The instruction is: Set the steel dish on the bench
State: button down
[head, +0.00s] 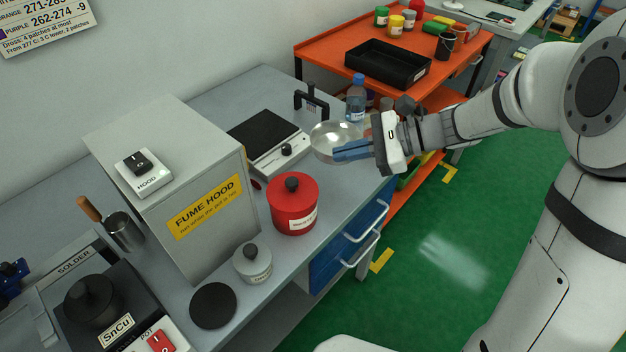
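The steel dish (333,137) is a shiny, shallow round bowl near the right edge of the bench. My gripper (345,150) reaches in from the right, its blue fingers at the dish's right side and appearing closed on its rim. The dish looks raised a little above the grey bench (332,200), though its exact height is hard to tell. The fingers hide part of the dish's lower right side.
A black hotplate (264,133), a red lidded pot (292,207) and a grey lidded jar (252,264) stand near the dish. A water bottle (355,100) is behind it. The fume hood (180,180) stands left. Bare bench lies between the red pot and the bench's right edge.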

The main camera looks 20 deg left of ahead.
notch_tip(320, 180, down, 9)
jog(key=shift+f+b, duration=0.1)
jog(key=shift+b, duration=0.3)
jog(key=shift+f, duration=0.2)
jog(key=c, duration=1.6)
grip_release()
jog(key=shift+c, duration=0.2)
